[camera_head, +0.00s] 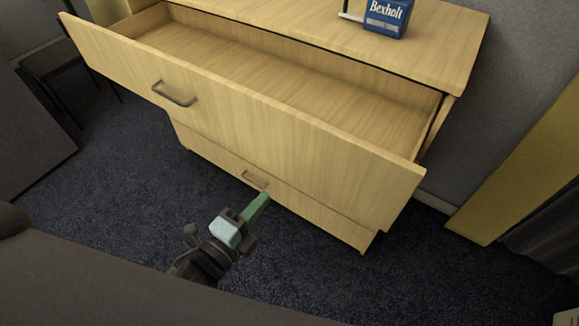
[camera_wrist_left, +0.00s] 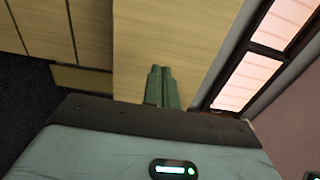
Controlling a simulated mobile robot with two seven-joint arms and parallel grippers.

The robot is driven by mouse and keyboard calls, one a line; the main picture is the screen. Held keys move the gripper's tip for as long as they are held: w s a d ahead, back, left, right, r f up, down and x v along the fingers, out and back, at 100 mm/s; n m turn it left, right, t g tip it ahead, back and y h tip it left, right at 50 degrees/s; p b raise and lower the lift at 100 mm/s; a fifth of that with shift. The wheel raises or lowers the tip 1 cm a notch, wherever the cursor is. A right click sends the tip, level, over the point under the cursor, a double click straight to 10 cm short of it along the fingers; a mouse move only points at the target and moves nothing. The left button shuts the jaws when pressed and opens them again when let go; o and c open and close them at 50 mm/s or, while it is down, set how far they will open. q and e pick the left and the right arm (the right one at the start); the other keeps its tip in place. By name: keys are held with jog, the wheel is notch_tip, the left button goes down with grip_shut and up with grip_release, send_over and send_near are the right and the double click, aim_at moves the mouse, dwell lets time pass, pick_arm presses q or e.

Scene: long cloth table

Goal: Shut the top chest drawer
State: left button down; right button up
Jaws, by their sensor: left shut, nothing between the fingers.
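The wooden chest's top drawer (camera_head: 290,138) is pulled far out in the head view, and its inside looks empty. A dark handle (camera_head: 174,94) sits on the left part of its front. My left gripper (camera_head: 262,199), with green fingers, is shut and empty. In the head view it appears in front of the chest, over the lower drawer front, below the top drawer's front. In the left wrist view its fingers (camera_wrist_left: 161,84) are together, pointing at a pale wooden surface. I cannot tell whether they touch it. My right gripper is not in view.
A blue Bexholt box (camera_head: 387,17) stands on the chest top (camera_head: 300,22). The lower drawer (camera_head: 290,195) is shut. A dark chair (camera_head: 58,70) stands at the left. Dark carpet (camera_head: 130,190) is clear in front of the chest.

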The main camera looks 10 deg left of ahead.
aim_at(297, 160)
pick_arm(q)
jog(key=p+x, duration=0.1)
jog(key=x, duration=1)
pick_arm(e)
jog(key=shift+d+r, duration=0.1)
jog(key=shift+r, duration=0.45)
